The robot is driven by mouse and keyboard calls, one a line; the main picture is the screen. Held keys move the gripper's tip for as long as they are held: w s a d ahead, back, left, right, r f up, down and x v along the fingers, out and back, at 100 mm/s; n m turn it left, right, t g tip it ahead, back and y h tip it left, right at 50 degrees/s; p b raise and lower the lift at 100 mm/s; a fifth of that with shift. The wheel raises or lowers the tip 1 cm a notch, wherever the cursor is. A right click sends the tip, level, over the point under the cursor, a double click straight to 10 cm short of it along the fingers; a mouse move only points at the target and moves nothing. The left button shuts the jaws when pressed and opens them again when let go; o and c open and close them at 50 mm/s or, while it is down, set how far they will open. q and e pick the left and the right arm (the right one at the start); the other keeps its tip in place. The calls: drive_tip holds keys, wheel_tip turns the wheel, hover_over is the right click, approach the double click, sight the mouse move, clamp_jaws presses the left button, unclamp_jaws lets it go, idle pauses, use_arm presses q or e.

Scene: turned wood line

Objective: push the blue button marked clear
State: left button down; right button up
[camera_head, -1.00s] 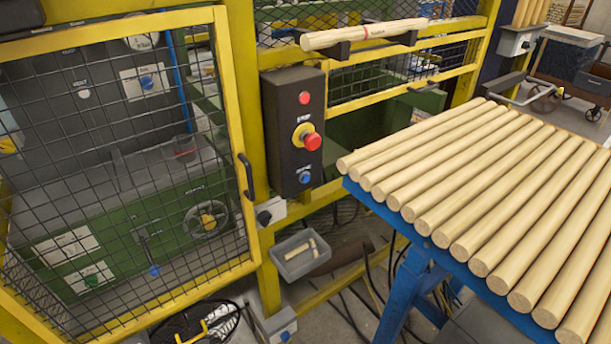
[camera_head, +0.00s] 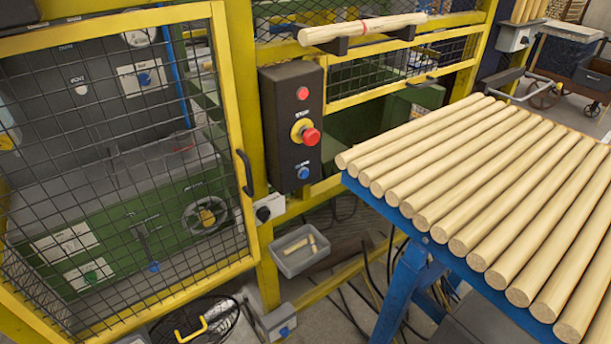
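A dark control box (camera_head: 291,127) is mounted on the yellow post in the middle of the head view. It carries a small red button or lamp (camera_head: 302,93) at the top and a red mushroom knob (camera_head: 310,136) on a yellow ring in the middle. A blue button (camera_head: 303,173) sits at the bottom, with a small white label above it that is too blurred to read surely. Nothing covers the blue button. Neither of my grippers is in view.
A blue table (camera_head: 412,236) with several wooden rods (camera_head: 480,180) stands close right of the box. A closed mesh door (camera_head: 125,170) with a yellow frame is at left. One rod (camera_head: 360,28) rests on brackets above. A grey bin (camera_head: 300,250) hangs below.

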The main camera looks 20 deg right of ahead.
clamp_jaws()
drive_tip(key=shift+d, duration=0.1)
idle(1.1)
